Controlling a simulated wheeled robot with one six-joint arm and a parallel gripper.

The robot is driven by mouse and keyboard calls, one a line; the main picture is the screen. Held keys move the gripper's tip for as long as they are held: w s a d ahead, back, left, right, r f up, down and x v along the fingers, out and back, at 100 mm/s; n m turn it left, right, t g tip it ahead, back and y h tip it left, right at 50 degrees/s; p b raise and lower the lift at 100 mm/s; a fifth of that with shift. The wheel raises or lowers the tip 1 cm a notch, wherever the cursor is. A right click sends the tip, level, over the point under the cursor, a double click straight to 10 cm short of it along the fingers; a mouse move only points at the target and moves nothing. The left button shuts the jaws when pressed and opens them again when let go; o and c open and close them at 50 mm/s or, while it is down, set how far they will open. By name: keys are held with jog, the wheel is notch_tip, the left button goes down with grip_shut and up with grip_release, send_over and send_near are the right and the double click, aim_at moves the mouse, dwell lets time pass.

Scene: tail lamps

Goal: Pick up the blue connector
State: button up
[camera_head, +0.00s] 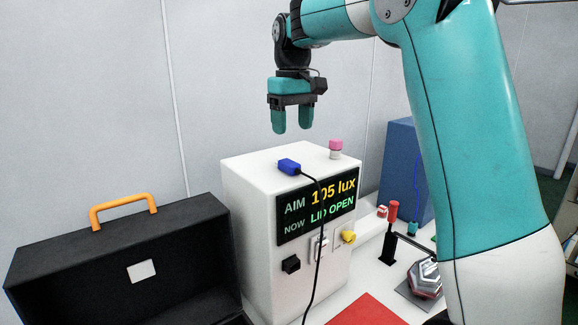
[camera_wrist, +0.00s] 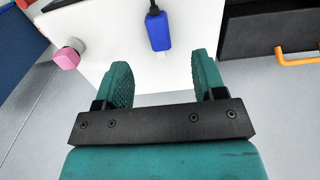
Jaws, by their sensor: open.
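The blue connector (camera_head: 289,166) lies on top of a white box-shaped machine (camera_head: 250,178), with a black cable running from it down the machine's front. It also shows in the wrist view (camera_wrist: 158,32), with a light metal tip pointing towards my gripper. My gripper (camera_head: 292,128) hangs above the machine, fingers pointing down, apart from the connector. In the wrist view the two teal fingers (camera_wrist: 162,78) are spread with nothing between them, and the connector appears beyond the gap.
A pink knob (camera_head: 335,147) stands on the machine's top. The machine's screen reads "AIM 105 lux, NOW LID OPEN". An open black case (camera_head: 110,237) with an orange handle is at left. A blue box (camera_head: 398,165), a red-handled lever (camera_head: 393,212) and a red mat (camera_head: 368,310) are at right.

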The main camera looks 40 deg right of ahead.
send_over(293, 164)
notch_tip(293, 164, down, 5)
jog(key=shift+a+r+p, duration=0.15)
jog(key=shift+p, duration=0.15)
jog(key=shift+d+f+p, duration=0.15)
jog(key=shift+f+p, duration=0.35)
jog(key=shift+f, duration=0.8)
jog(key=shift+d+f+p, duration=0.1)
jog(key=shift+f+p, duration=0.35)
jog(key=shift+f, duration=0.85)
jog(key=c, duration=1.1)
jog(key=shift+r, duration=0.15)
notch_tip(293, 164, up, 20)
jog(key=shift+f+b, duration=0.1)
jog(key=shift+b, duration=0.5)
